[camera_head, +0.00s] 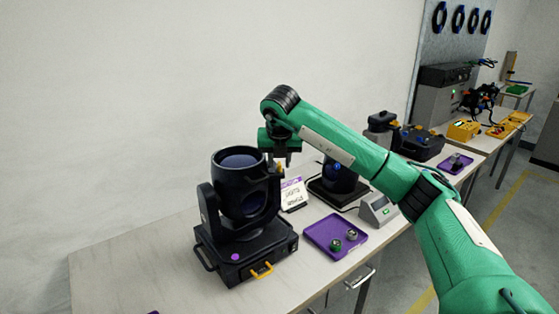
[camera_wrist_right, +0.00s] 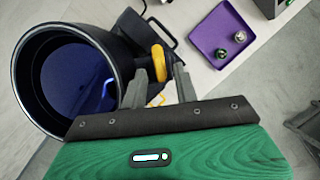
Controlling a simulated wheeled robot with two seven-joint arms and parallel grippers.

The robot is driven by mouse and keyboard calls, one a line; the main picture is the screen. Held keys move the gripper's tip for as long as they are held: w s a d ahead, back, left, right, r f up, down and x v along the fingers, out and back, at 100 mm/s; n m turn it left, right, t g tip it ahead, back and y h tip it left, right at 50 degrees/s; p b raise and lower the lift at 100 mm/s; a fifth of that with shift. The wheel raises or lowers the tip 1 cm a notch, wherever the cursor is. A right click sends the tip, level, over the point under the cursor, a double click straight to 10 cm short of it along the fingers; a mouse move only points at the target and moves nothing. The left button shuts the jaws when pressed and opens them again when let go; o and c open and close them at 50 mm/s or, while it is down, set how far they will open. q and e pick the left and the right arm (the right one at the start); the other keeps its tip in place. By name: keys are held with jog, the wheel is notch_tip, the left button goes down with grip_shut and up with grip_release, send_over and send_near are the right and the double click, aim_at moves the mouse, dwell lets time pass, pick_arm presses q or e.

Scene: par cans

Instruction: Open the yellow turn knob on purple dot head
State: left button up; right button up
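The purple dot head (camera_head: 242,205) is a black moving-head light on the table, its round lens facing up. A purple dot (camera_head: 235,257) marks its base. The yellow turn knob (camera_wrist_right: 160,62) sits on the side of the head in the right wrist view, where the head's dark blue lens (camera_wrist_right: 70,85) also shows. In the head view, only a small yellow patch shows by the gripper. My right gripper (camera_head: 281,160) points down beside the head's right side. Its two fingers (camera_wrist_right: 160,75) are apart, with the knob in line with the gap between their tips; I cannot tell whether they touch it. My left gripper is out of view.
A purple tray (camera_head: 322,244) with small round parts lies right of the head. A second dark head (camera_head: 338,178), a white card (camera_head: 293,194) and a grey box (camera_head: 378,209) stand behind. A yellow handle (camera_head: 262,271) is on the base front. Bare table lies at left.

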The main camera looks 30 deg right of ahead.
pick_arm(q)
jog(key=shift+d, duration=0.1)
